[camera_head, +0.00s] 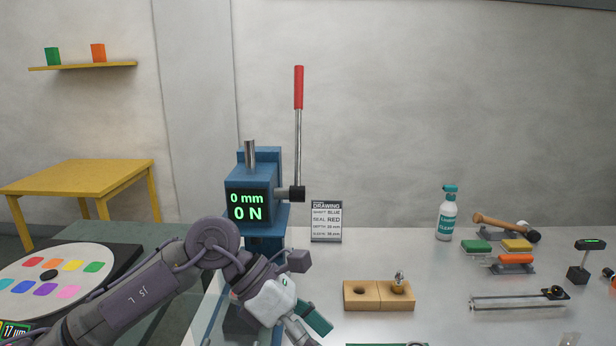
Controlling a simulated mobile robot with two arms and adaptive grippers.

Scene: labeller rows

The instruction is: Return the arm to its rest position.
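My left arm comes in from the lower left and reaches across to the front of the blue press (265,165). My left gripper (308,326) points down and to the right at the bottom edge, beside the wooden block (362,296) and apart from it. A teal finger part shows, but the fingertips are partly cut off, so I cannot tell whether it is open or holds anything. My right arm and gripper are not in view.
The press has a tall red-handled lever (299,90) and reads 0 mm, 0 N. A drawing card (326,222) stands beside it. A round colour palette (50,273) is left.

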